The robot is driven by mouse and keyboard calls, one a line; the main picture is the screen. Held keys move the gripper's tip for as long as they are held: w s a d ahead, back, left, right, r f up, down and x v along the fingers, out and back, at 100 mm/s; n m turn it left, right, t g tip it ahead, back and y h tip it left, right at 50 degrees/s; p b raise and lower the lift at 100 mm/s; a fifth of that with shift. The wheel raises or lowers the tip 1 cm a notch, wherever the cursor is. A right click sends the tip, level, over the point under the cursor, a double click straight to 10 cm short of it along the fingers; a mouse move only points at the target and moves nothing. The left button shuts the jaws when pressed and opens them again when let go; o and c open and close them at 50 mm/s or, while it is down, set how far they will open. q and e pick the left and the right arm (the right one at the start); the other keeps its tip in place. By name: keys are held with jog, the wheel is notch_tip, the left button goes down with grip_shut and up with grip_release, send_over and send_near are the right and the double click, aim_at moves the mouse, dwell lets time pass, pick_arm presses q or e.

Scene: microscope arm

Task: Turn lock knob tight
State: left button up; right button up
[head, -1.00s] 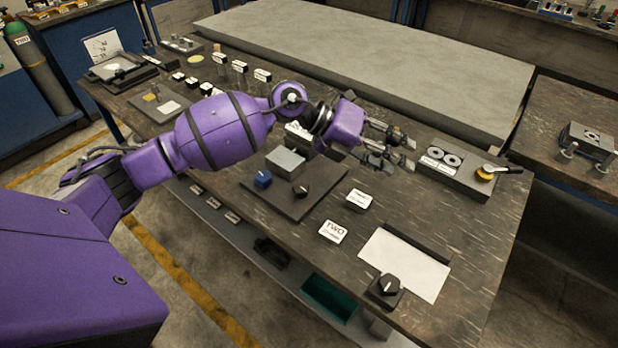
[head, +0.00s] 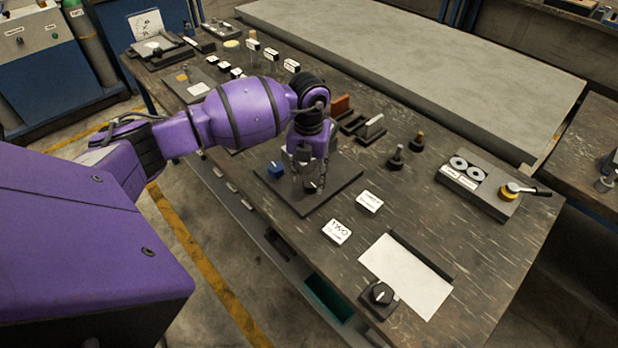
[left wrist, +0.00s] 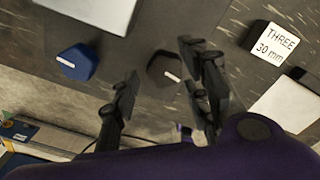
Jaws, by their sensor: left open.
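A dark plate (head: 340,190) on the bench carries a blue knob (head: 275,170) and a black knob (head: 313,187) with a white line; I cannot tell by label which is the lock knob. My left gripper (head: 304,178) points down over the black knob and partly hides it. In the left wrist view, my open gripper (left wrist: 160,62) has a finger to each side of the black knob (left wrist: 164,70). Contact cannot be told. The blue knob (left wrist: 77,62) lies to the left, outside the fingers. My right gripper is not in view.
Label blocks (head: 337,231) stand right of the plate. A white sheet (head: 405,275) and another black knob (head: 380,293) are at the near right. Two black pegs (head: 396,157) stand behind. A box with a yellow-based lever (head: 510,190) is farther right.

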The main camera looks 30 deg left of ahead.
pick_arm(q)
jog(key=shift+f, duration=0.9)
jog(key=c, duration=1)
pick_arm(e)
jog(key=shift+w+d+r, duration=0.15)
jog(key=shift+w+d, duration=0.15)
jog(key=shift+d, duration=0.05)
